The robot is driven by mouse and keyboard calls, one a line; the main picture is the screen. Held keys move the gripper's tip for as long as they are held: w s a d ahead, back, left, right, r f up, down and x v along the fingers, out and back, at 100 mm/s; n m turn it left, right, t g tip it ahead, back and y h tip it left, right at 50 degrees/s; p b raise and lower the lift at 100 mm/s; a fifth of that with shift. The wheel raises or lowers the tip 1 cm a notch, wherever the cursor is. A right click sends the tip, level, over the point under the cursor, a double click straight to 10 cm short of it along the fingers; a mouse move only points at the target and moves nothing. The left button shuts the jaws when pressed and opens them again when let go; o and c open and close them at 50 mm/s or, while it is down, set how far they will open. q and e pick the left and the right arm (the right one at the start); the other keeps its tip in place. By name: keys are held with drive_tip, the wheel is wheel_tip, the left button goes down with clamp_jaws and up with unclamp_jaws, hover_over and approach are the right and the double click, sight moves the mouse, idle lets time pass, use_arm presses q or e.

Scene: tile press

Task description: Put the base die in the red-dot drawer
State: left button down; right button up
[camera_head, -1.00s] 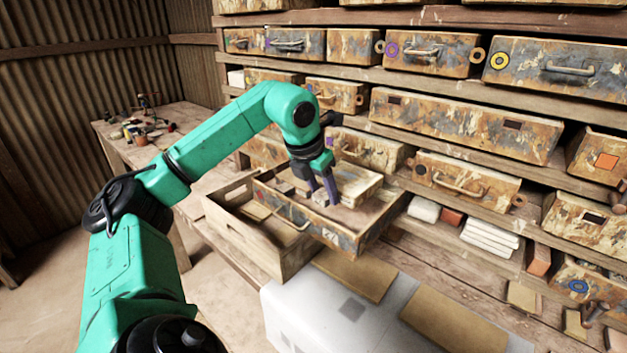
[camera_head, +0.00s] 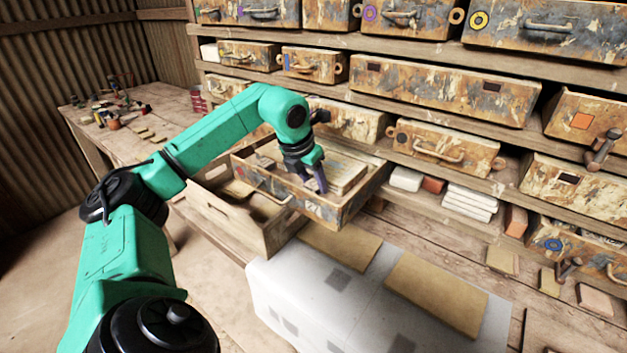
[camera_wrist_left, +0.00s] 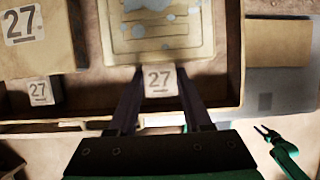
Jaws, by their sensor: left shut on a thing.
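My left gripper (camera_head: 322,188) reaches down into an open drawer (camera_head: 285,188) pulled out from the shelves. In the left wrist view its two dark fingers (camera_wrist_left: 160,88) are shut on a small pale block marked 27 (camera_wrist_left: 160,79). A pale blue-speckled plate (camera_wrist_left: 160,32) lies directly beyond this block; I take the two as the base die but cannot tell if they are joined. The plate also shows in the head view (camera_head: 345,172), inside the drawer. A small green arm with a forked tip (camera_wrist_left: 265,132) looks like my right gripper.
A wooden crate (camera_head: 240,230) stands under and left of the open drawer. Shut drawers (camera_head: 447,92) fill the shelves behind. Another block marked 27 (camera_wrist_left: 38,92) lies at the left.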

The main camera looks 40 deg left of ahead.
use_arm(q)
drive_tip(key=shift+r, duration=0.1)
drive_tip(key=shift+c, duration=1.2)
unclamp_jaws()
drive_tip(key=shift+s, duration=0.1)
drive_tip(key=p+v, duration=0.1)
drive_tip(key=v, duration=1.3)
drive_tip(key=shift+r+p, duration=0.25)
drive_tip(key=shift+p, duration=0.15)
drive_tip(key=shift+s+d, duration=0.1)
drive_tip(key=shift+s, duration=0.05)
